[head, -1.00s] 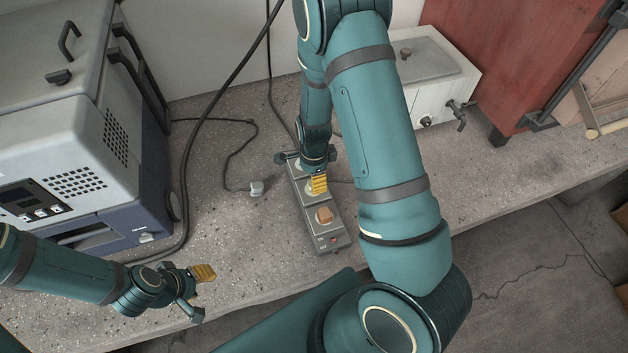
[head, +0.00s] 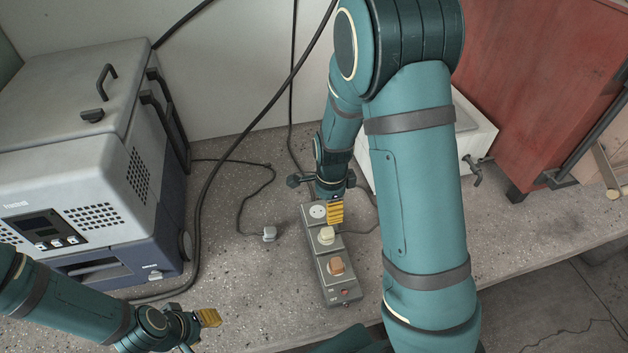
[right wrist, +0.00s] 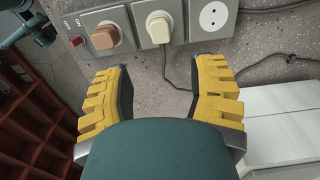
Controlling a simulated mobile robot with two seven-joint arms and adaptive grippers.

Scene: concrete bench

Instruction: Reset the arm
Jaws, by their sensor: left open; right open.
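My right gripper (head: 335,210) hangs beside the far end of the grey power strip (head: 313,258). Its fingers (right wrist: 162,98) are spread in the right wrist view, with only bare bench and a cable seen between them. The strip has an empty far socket (head: 318,211), a cream plug (head: 326,235) in the middle and a brown plug (head: 336,266) nearest the switch. Both plugs also show in the right wrist view, clear of the fingers. My left gripper (head: 200,333) is open near the bench's front, partly cut off by the lower picture edge.
A grey-white oven-like machine (head: 75,140) stands at the left. A loose grey plug (head: 269,234) lies left of the strip. A white box (head: 478,135) and red cabinet (head: 535,85) stand at the back right. Black cables cross the bench. Bare bench lies at the right.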

